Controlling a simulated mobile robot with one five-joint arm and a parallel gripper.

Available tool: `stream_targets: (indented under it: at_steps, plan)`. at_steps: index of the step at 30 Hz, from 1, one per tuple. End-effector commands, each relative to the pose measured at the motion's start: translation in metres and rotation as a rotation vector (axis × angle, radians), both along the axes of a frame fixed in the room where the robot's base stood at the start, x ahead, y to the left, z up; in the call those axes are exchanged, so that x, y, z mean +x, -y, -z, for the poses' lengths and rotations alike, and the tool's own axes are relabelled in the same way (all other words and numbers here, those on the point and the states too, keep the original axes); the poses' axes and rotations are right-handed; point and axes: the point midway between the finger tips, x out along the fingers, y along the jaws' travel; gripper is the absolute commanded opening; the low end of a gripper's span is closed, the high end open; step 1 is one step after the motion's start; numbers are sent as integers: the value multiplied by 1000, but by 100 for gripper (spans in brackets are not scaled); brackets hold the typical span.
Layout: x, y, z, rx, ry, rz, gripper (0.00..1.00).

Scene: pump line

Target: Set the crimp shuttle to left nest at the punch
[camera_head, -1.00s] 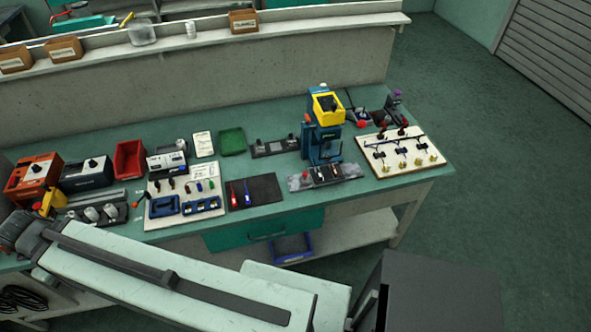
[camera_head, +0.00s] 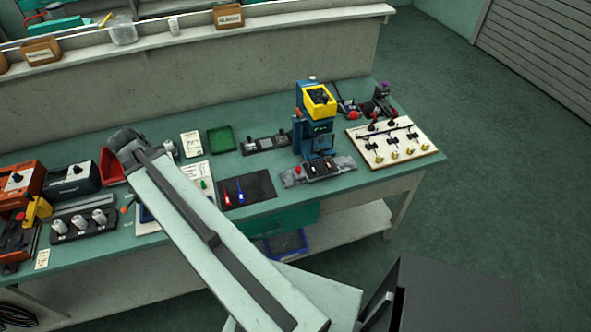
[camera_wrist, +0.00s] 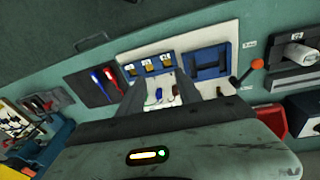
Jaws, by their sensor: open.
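The punch (camera_head: 314,125) is a blue press with a yellow bin on top, standing near the right end of the green bench. At its foot lies a grey plate (camera_head: 345,163) carrying a dark block, which looks like the crimp shuttle (camera_head: 320,167); a red knob is at the plate's left end. Which nest the shuttle is in is too small to tell. The head view does not show my gripper clearly. In the wrist view my gripper (camera_wrist: 160,86) is open and empty, above the board with blue holders (camera_wrist: 205,61), well away from the punch.
A black mat (camera_head: 262,188) with a red and a blue tool lies left of the punch. A white board (camera_head: 414,153) with levers and brass knobs is on its right. A dark fixture (camera_head: 264,145) and a green tray (camera_head: 221,139) stand behind the mat.

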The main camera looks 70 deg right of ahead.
Motion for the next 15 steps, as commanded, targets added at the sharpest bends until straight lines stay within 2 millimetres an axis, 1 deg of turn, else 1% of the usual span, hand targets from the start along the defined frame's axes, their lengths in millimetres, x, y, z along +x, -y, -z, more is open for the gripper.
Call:
stream_targets:
  at_steps: [1,2,3,5,6,8,9,12,15]
  plan:
    - [-26,56,10,-35,8,205,41]
    - [-44,86,12,-60,13,327,41]
    - [-70,123,14,-92,21,487,41]
    - [-112,173,17,-141,33,715,41]
    - [-141,200,18,-173,39,855,41]
    - [-183,234,20,-219,50,1040,41]
    - [-208,252,21,-245,55,1145,41]
    - [-255,281,21,-298,68,1337,41]
    - [-280,293,20,-329,75,1434,41]
